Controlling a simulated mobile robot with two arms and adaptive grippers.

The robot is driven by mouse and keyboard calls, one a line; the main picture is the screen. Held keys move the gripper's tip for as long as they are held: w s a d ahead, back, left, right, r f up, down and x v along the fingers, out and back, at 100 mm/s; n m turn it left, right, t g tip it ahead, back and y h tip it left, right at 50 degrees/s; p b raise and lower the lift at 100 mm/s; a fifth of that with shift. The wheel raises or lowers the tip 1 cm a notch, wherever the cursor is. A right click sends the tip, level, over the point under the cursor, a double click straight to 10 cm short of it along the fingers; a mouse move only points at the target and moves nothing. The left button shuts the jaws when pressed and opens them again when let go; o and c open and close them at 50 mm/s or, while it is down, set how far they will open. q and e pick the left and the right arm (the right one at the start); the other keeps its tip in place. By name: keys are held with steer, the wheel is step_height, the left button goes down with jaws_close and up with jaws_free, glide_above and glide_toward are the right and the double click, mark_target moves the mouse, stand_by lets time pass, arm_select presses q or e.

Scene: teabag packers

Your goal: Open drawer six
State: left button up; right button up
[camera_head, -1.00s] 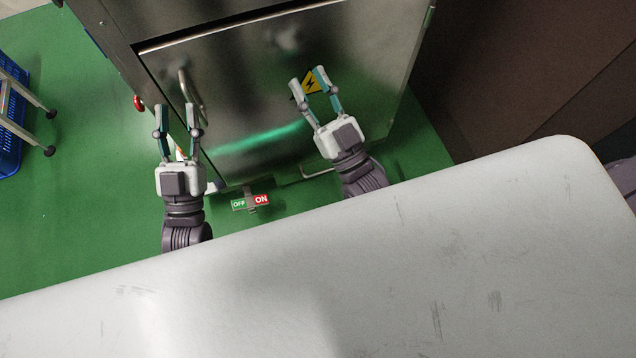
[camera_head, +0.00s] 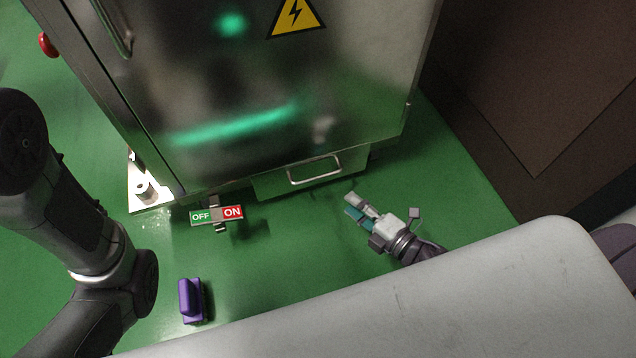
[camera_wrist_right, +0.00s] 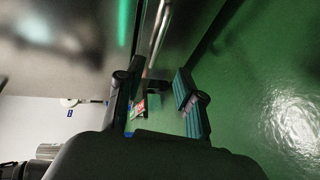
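A low drawer (camera_head: 270,183) with a metal bar handle (camera_head: 316,168) sits at the foot of the steel cabinet (camera_head: 250,90). No number shows on it. My right gripper (camera_head: 353,204) is just right of and below the handle in the head view, apart from it, with its fingers pointing toward the cabinet. In the right wrist view, my right gripper (camera_wrist_right: 157,95) has its fingers apart with nothing held between them. A metal bar (camera_wrist_right: 160,32), probably the handle, shows beyond the fingertips. My left gripper is out of view; only its arm shows at the left.
An OFF/ON switch sign (camera_head: 217,214) stands left of the drawer. A purple object (camera_head: 191,301) is on the green floor (camera_head: 270,265). The white table (camera_head: 480,290) fills the lower right, close to my right arm. A brown panel (camera_head: 530,90) stands at right.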

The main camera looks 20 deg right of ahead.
mark_target(318, 178)
steer(key=b+x, duration=0.1)
steer(key=x, duration=1.2)
steer(key=shift+r+b, duration=0.15)
steer(key=shift+b, duration=0.2)
jaws_close()
